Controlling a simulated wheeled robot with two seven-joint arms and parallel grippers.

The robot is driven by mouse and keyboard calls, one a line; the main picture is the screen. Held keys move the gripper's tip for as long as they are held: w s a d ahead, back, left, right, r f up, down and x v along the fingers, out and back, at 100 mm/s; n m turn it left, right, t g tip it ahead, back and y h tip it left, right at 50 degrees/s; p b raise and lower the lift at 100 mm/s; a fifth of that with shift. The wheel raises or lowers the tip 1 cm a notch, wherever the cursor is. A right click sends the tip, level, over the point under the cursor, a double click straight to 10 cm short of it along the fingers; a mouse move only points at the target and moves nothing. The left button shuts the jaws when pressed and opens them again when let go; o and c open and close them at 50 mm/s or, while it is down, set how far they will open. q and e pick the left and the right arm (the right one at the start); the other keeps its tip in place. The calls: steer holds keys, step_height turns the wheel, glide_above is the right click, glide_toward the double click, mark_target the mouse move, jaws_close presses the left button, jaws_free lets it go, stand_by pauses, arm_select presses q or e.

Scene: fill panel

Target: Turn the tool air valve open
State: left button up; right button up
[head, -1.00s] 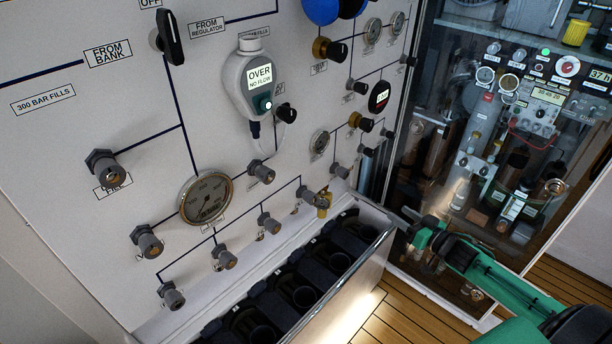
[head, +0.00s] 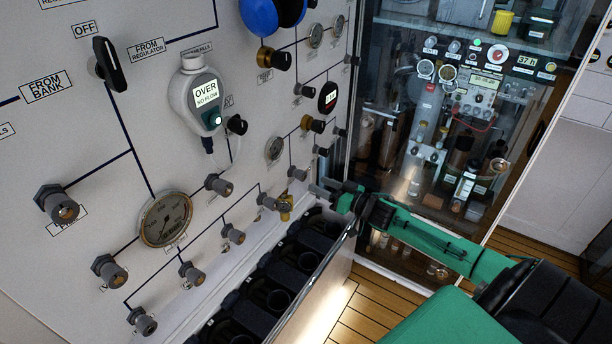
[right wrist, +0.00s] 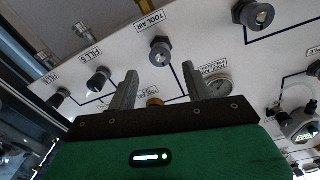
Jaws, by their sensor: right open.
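My right gripper (head: 320,186) is open and empty, near the panel's right part. In the right wrist view its two fingers (right wrist: 158,72) stand apart, pointing at the panel. A label reading TOOL AIR (right wrist: 150,20) sits beside a grey fitting (right wrist: 160,52), seen between and beyond the fingertips. A brass knob (right wrist: 153,102) shows low between the fingers, partly hidden by the gripper; in the head view it seems to be the brass-based black knob (head: 312,124). A tool air gauge (right wrist: 220,85) is right of the fingers. I cannot tell which part is the valve, nor any contact.
Black knobs (right wrist: 100,77) stick out near the gripper. A brass valve (head: 285,205) sits lower on the panel. A dark rack (head: 265,295) runs along the panel's foot. A glass-fronted cabinet (head: 395,110) stands at right. Wooden floor lies clear in front.

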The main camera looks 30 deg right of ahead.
mark_target(304, 177)
steer(key=p+x, duration=0.1)
steer(key=x, duration=0.3)
steer(key=shift+w+r, duration=0.15)
steer(key=shift+w, duration=0.05)
steer(key=shift+p+x, duration=0.4)
steer(key=shift+x, duration=0.65)
steer(key=c, duration=1)
